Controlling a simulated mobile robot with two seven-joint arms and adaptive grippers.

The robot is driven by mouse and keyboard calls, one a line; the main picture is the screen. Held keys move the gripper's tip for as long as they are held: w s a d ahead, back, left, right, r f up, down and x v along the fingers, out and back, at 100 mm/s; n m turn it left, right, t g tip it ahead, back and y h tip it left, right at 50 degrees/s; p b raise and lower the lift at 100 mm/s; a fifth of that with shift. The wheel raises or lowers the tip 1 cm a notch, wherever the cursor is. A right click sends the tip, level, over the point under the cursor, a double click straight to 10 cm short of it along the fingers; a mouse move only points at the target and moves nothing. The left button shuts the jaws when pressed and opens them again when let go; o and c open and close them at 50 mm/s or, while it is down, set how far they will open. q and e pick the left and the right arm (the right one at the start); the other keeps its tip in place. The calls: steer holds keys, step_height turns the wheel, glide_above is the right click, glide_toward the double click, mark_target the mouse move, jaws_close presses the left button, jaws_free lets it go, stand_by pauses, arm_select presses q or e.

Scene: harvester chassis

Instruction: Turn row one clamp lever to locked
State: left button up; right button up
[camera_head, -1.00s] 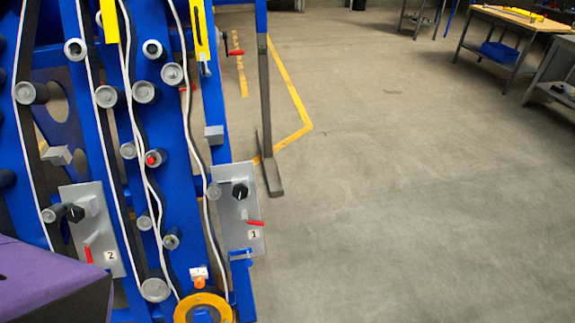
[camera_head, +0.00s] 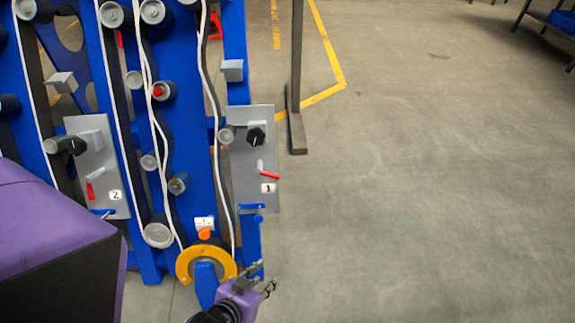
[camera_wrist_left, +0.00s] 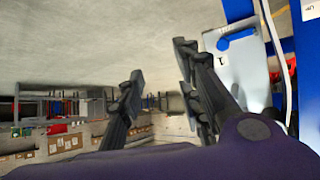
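The row one plate (camera_head: 240,180) is a grey panel marked 1 on the right side of the blue chassis. Its red lever (camera_head: 270,176) points right and slightly down, just above the label. A black knob (camera_head: 256,137) sits higher on the plate. My left gripper (camera_head: 266,277) is below the plate, apart from the lever, beside the yellow ring. In the left wrist view its black fingers (camera_wrist_left: 160,68) are spread with nothing between them. The plate also shows there (camera_wrist_left: 243,65), beside the right finger. My right gripper is not in view.
A second plate (camera_head: 98,165) marked 2 with a red lever stands to the left. The yellow ring (camera_head: 183,262) is close to my left gripper. Rollers and white-edged belts cover the chassis. A grey post (camera_head: 296,75) stands behind; the floor (camera_head: 430,200) on the right is clear.

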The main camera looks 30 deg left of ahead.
arm_select(q)
steer(key=w+a+f+n+t+b, duration=0.1)
steer(key=w+f+n+t+b, duration=0.3)
steer(key=w, duration=0.6)
steer(key=n+t+y+b, duration=0.3)
steer(key=n+y+b, duration=0.3)
steer(key=n+b, duration=0.6)
glide_toward(273, 177)
steer(key=w+a+n+p, duration=0.1)
steer(key=w+n+p, duration=0.1)
steer(key=w, duration=0.2)
steer(key=x, duration=0.3)
steer(key=b+x, duration=0.1)
steer(key=x, duration=0.2)
steer(key=shift+s+f, duration=0.1)
steer(key=shift+f, duration=0.15)
steer(key=shift+w+a, duration=0.2)
steer(key=shift+w, duration=0.25)
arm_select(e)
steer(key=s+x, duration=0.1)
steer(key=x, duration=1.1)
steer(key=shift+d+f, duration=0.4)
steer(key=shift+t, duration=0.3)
